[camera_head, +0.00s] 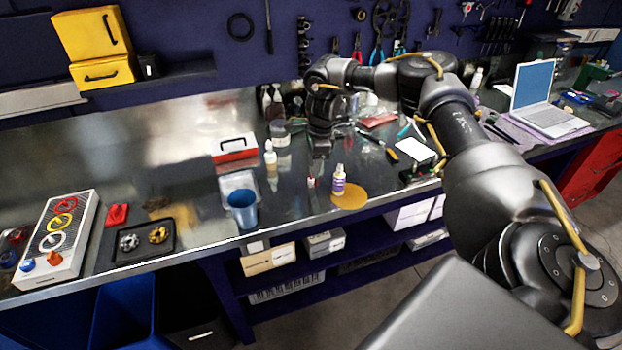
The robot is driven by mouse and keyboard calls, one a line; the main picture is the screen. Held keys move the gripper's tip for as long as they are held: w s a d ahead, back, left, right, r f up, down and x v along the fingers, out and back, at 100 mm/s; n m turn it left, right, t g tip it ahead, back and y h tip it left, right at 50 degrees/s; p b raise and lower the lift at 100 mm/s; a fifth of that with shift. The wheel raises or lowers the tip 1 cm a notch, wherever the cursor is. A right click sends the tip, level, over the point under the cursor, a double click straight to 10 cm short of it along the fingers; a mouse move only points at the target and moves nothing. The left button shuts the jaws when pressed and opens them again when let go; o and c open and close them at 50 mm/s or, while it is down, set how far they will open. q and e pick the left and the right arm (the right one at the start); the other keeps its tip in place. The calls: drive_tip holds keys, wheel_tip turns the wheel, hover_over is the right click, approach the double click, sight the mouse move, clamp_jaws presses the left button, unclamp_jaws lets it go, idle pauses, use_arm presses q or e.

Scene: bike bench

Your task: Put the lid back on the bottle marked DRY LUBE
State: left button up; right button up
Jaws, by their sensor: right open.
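A small white bottle with a purple label (339,182) stands upright near the front of the bench, at the edge of a round orange-tan mat (352,199). Its label is too small to read. A tiny red and pale piece (311,182), possibly the lid, is on the bench just left of the bottle. My right gripper (321,148) points down above the bench, behind and a little left of the bottle. It is open and appears empty, apart from both bottle and red piece. My left gripper is not in view.
A white bottle (270,157) and a blue cup (243,210) stand left of the gripper. A red-and-white box (234,148), a dark tray with round parts (143,242) and a laptop (545,105) are also on the bench. Loose tools lie to the right.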

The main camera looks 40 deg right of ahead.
sight(311, 179)
drive_tip(key=f, duration=0.1)
drive_tip(key=f+p, duration=0.1)
drive_tip(key=f, duration=0.2)
drive_tip(key=shift+w+a, duration=0.25)
drive_tip(key=shift+w, duration=0.05)
clamp_jaws()
